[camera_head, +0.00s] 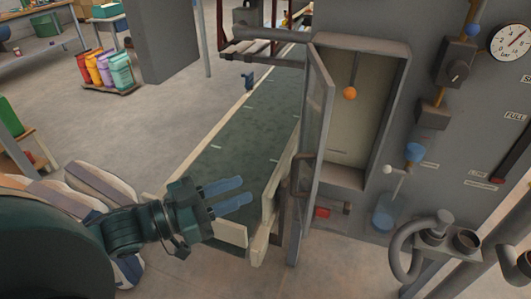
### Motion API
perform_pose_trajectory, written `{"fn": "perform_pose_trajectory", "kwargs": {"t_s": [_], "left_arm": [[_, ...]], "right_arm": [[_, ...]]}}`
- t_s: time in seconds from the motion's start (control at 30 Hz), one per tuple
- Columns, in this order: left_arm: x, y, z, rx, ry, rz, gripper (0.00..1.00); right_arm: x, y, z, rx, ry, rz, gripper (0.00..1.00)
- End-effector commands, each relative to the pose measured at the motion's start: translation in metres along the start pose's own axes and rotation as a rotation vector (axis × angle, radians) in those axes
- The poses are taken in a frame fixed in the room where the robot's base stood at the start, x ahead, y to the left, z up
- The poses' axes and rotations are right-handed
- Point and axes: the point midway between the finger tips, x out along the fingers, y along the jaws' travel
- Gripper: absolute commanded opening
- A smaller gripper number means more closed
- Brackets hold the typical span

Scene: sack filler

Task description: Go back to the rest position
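My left gripper (242,191) reaches in from the left on my dark green arm. Its two blue fingers are apart with nothing between them, and they point right over the near end of the green conveyor belt (240,135). It is left of the open cabinet door (314,150) and apart from it. My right gripper is not in view.
Striped sacks (100,182) lie beside my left arm. Coloured sacks (105,70) stand farther back. Open floor lies left of the belt.

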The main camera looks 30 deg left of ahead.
Motion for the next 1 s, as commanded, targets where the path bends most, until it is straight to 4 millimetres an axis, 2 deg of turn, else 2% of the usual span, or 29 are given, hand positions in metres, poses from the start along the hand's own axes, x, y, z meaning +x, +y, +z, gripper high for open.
{"fn": "perform_pose_trajectory", "kwargs": {"t_s": [0.17, 0.27, 0.37, 0.43, 0.5, 0.6, 0.7, 0.83, 1.0], "left_arm": [[0.000, -0.001, 0.003, -0.001, -0.004, -0.009, 0.30], [-0.003, -0.006, 0.021, -0.005, -0.035, -0.063, 0.30], [-0.009, -0.011, 0.062, -0.019, -0.110, -0.161, 0.30], [-0.014, -0.007, 0.100, -0.034, -0.189, -0.234, 0.30], [-0.016, 0.005, 0.138, -0.053, -0.276, -0.289, 0.30], [-0.014, 0.032, 0.183, -0.083, -0.392, -0.332, 0.30], [-0.008, 0.063, 0.215, -0.112, -0.487, -0.342, 0.30], [-0.001, 0.092, 0.237, -0.133, -0.561, -0.334, 0.30], [0.003, 0.104, 0.244, -0.138, -0.590, -0.325, 0.30]], "right_arm": [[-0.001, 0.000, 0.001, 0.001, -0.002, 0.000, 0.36], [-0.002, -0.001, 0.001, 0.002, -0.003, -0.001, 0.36], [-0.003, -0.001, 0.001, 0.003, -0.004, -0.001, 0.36], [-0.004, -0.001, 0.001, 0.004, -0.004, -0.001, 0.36], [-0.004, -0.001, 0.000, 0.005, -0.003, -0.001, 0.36], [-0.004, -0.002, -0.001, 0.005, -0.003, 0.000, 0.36], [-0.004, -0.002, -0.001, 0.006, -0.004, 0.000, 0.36], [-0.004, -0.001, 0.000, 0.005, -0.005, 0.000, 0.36], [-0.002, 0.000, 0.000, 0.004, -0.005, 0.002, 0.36]]}}
